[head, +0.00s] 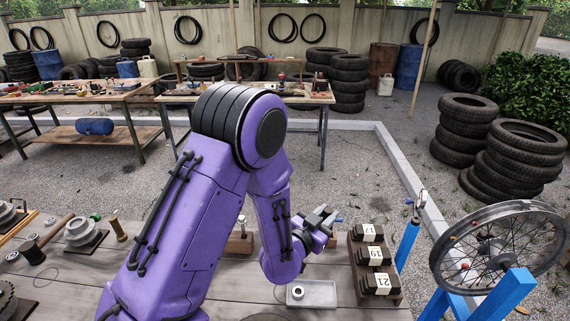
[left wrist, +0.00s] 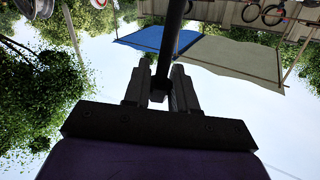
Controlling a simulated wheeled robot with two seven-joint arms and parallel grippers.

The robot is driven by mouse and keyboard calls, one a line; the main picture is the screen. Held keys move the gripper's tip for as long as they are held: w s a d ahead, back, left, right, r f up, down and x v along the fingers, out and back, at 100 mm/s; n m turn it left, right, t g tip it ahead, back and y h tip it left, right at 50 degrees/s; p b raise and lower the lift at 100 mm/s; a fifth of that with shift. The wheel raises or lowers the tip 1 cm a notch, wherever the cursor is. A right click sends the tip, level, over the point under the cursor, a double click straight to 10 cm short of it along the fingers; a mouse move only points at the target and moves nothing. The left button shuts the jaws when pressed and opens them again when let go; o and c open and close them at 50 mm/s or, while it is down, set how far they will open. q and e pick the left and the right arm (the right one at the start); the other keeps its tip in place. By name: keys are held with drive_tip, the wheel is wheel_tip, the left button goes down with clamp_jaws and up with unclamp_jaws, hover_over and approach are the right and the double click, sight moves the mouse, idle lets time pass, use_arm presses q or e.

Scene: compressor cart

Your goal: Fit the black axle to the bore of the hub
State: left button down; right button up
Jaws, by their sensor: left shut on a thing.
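My left gripper (head: 318,219) is in the middle of the head view, above the wooden bench and left of the wheel. In the left wrist view its two fingers (left wrist: 160,82) are closed on the black axle (left wrist: 172,42), a dark rod that runs up out of the top of the picture. In the head view the axle is too small to make out clearly. The hub (head: 511,241) is at the centre of the spoked wheel (head: 447,238), which stands tilted at the right. Its bore is too small to see. The axle is well apart from the hub. My right gripper is not in view.
Blue stand posts (head: 507,297) rise by the wheel. Another blue post (head: 408,243) stands left of it. A rack with number cards (head: 391,294) and a small grey tray (head: 325,298) are on the bench. Spools and pulleys (head: 82,232) lie at the left. Tire stacks (head: 464,126) stand behind.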

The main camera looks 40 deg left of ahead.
use_arm(q)
drive_tip(key=s+a+r+n+y+p, duration=0.1)
drive_tip(key=a+r+p, duration=0.3)
drive_tip(key=a, duration=0.9)
drive_tip(key=shift+s+r+n+t+y, duration=0.15)
drive_tip(key=shift+r+n+t+y, duration=0.25)
drive_tip(key=shift+r+n, duration=0.35)
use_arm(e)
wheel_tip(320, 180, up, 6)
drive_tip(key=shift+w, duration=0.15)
use_arm(q)
drive_tip(key=shift+f, duration=0.15)
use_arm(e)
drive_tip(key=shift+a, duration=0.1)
use_arm(q)
wheel_tip(320, 180, down, 5)
drive_tip(key=b, duration=0.5)
drive_tip(key=shift+f, duration=0.15)
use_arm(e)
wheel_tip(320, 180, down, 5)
use_arm(q)
drive_tip(key=shift+s, duration=0.1)
drive_tip(key=shift+b, duration=0.35)
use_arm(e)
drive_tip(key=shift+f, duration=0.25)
